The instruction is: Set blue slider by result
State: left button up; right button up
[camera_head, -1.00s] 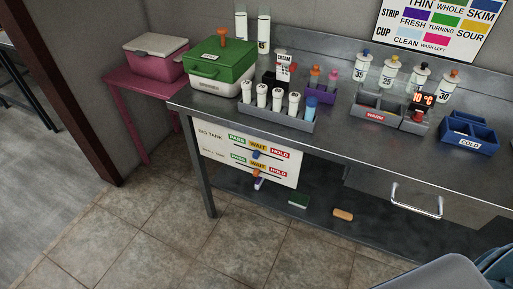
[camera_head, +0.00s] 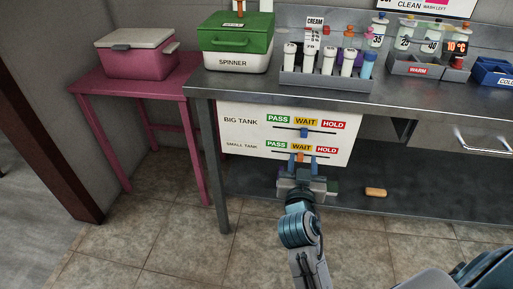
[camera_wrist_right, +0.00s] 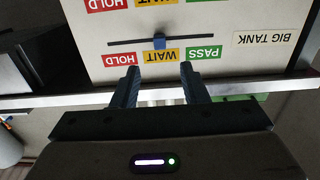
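A white board (camera_head: 235,146) hangs under the counter. Its BIG TANK row has PASS, WAIT and HOLD labels above a track, with the blue slider (camera_head: 304,133) under WAIT. The SMALL TANK row below has an orange slider (camera_head: 299,158) near WAIT. My right gripper (camera_head: 302,162) is in front of the lower row, its fingers apart either side of the orange slider in the head view. In the right wrist view the board is upside down; the open, empty fingers (camera_wrist_right: 160,82) point at the blue slider (camera_wrist_right: 160,41), which is beyond their tips. My left gripper is out of view.
A pink table (camera_head: 120,88) stands left. An orange item (camera_head: 376,192) lies on the low shelf. The floor in front is clear.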

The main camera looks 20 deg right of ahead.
aim_at(304, 135)
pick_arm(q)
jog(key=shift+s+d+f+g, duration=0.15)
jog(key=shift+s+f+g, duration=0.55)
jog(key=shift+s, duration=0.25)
pick_arm(e)
jog(key=x, duration=1)
jog(key=shift+w+d+r, duration=0.15)
jog(key=shift+w+d, duration=0.1)
jog(key=shift+d, duration=0.05)
jog(key=shift+c, duration=0.2)
grip_shut()
